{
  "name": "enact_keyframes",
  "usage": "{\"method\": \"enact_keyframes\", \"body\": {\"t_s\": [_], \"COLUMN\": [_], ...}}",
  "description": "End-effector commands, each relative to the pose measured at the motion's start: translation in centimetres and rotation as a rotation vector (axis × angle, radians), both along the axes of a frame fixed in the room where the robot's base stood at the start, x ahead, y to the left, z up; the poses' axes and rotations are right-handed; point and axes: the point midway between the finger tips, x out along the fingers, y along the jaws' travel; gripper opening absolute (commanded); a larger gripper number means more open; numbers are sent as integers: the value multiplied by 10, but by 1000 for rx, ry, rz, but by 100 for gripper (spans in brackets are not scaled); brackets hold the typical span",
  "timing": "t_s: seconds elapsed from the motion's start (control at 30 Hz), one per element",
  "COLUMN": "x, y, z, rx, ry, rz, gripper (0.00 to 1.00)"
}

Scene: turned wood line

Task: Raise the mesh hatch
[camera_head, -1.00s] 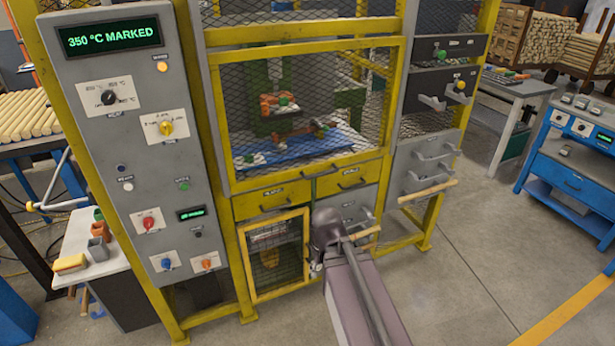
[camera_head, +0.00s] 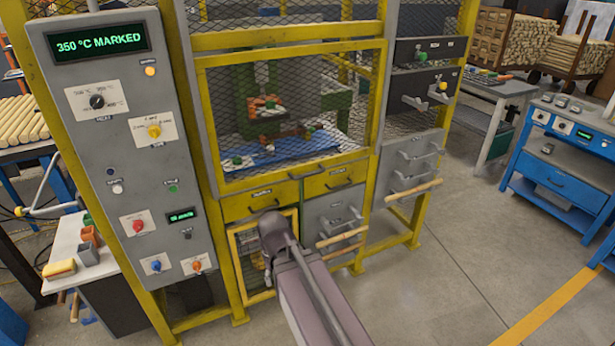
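The mesh hatch (camera_head: 291,76) is a large yellow-framed panel of wire mesh on the middle of the cabinet. It is down, with its lower edge just above two yellow drawers. A dark handle (camera_head: 315,172) shows near that lower edge. Through the mesh I see a blue sheet with small orange, green and white parts on it. The grey end of my arm is low, in front of the small lower mesh door and below the hatch, apart from its handle. My gripper's fingers are hidden by my own arm, so I cannot tell their opening.
A grey control panel (camera_head: 115,112) with knobs and a "350 °C MARKED" display stands left of the hatch. Yellow drawers (camera_head: 260,200) and grey drawers (camera_head: 411,155) with protruding handles and wooden bars lie below and right. The floor (camera_head: 450,240) at right is clear up to a blue bench (camera_head: 560,180).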

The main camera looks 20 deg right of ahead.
Motion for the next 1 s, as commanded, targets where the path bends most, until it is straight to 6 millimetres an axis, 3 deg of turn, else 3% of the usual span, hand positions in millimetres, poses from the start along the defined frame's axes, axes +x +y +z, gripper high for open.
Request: {"method": "enact_keyframes", "body": {"t_s": [0.23,0.27,0.37,0.57,0.77,0.9,1.0], "x": [16,22,45,116,196,240,261], "y": [-1,-9,-18,-38,-94,-152,-198], "z": [-7,-9,-16,-25,-17,-4,6], "rx": [46,62,129,341,597,770,877], "ry": [-42,-56,-119,-318,-567,-736,-843], "rz": [-35,-43,-98,-298,-591,-818,-971], "gripper": [57,57,57,57,57,57,57]}}
